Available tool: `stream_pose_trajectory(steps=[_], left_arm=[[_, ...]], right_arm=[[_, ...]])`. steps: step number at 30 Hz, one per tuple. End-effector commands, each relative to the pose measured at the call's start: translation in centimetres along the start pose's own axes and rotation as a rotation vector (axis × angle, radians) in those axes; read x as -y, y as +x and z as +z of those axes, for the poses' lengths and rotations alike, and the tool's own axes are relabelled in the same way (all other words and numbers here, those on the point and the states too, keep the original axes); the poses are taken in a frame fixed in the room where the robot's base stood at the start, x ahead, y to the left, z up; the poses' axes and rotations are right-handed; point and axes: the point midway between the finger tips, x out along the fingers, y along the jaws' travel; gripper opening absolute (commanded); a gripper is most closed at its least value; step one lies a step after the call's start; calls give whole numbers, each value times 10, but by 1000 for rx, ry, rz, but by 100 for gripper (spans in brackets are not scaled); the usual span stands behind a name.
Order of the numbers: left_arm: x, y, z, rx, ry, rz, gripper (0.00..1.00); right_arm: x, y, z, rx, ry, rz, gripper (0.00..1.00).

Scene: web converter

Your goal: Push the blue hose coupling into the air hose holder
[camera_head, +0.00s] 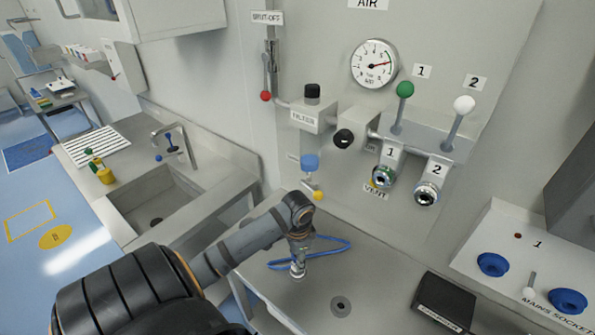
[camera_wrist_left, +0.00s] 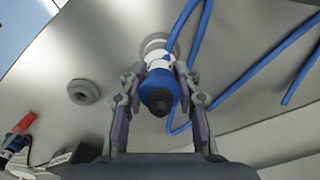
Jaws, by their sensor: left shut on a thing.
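My left gripper (camera_head: 299,242) reaches down over the grey worktop. In the left wrist view its fingers (camera_wrist_left: 160,104) are shut on the blue hose coupling (camera_wrist_left: 158,90), which has a blue collar, a white band and a dark tip facing the camera. A pale grey ring (camera_wrist_left: 150,43), which may be the air hose holder, shows behind the coupling's far end; I cannot tell whether the coupling is inside it or above it. In the head view a pale cylinder (camera_head: 297,269) shows below the fingers. My right gripper is not in view.
A blue hose (camera_head: 335,244) loops on the worktop behind the gripper. A grey round fitting (camera_head: 341,306) and a black box (camera_head: 443,303) are to the right. Air outlets 1 (camera_head: 384,177) and 2 (camera_head: 427,193) project from the wall panel. A sink (camera_head: 160,205) is left.

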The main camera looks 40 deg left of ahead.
Motion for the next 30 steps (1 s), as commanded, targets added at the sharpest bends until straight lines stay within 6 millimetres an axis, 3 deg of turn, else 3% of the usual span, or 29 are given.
stream_pose_trajectory(steps=[30], left_arm=[[0, 12, 0, 0, 0, 1, 0]], right_arm=[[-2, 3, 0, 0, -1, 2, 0]])
